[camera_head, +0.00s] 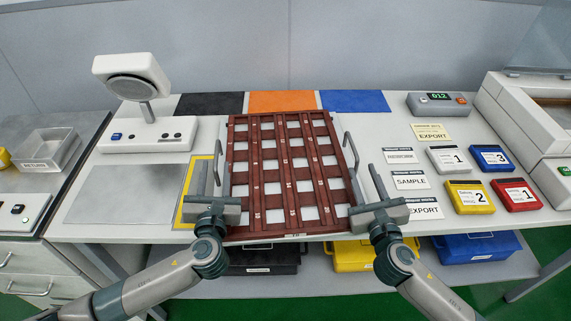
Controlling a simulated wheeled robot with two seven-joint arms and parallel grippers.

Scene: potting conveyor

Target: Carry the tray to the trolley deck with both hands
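The tray (257,190) is a dark red lattice with white squares showing through its openings. It lies on the white bench, in the middle of the view. I cannot identify a trolley deck in this view.
A white scale-like device (148,134) stands left of the tray. Label cards and coloured boxes, such as the red box (517,195), lie at right. Black, orange and blue mats (354,101) line the back. Bins (370,254) sit under the bench.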

